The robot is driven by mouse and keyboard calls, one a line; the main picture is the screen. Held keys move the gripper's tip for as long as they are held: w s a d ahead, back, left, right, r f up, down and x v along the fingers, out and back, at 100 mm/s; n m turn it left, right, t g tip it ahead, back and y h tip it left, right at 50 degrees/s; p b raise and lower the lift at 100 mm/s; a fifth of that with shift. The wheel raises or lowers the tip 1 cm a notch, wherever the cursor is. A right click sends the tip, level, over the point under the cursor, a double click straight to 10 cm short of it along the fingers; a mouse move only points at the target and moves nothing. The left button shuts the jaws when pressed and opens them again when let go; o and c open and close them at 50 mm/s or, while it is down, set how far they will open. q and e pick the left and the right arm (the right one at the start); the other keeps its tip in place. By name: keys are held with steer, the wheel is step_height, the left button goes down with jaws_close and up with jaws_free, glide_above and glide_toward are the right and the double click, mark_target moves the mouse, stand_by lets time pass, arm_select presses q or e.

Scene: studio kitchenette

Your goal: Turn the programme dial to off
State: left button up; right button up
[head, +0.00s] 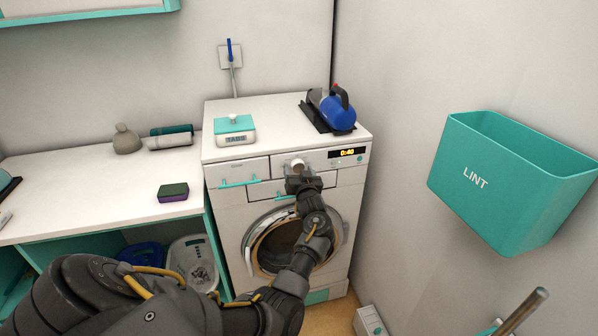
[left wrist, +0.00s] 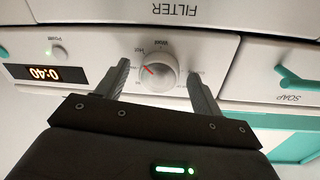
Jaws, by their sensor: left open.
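The programme dial (head: 297,165) is a round pale knob on the front panel of the white washing machine (head: 345,205). In the left wrist view, which is upside down, the dial (left wrist: 158,68) has a red mark towards its left side. My left gripper (head: 299,176) is in front of the dial. In the left wrist view its two open fingers (left wrist: 160,73) stand on either side of the dial, with gaps showing. My right gripper is not in view.
The display (head: 347,153) reads 0:40, beside a power button (left wrist: 58,52). The soap drawer's teal handle (head: 239,183) is left of the dial. A teal lint bin (head: 470,180) hangs on the right wall.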

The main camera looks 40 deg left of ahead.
arm_select(q)
steer(key=c, duration=1)
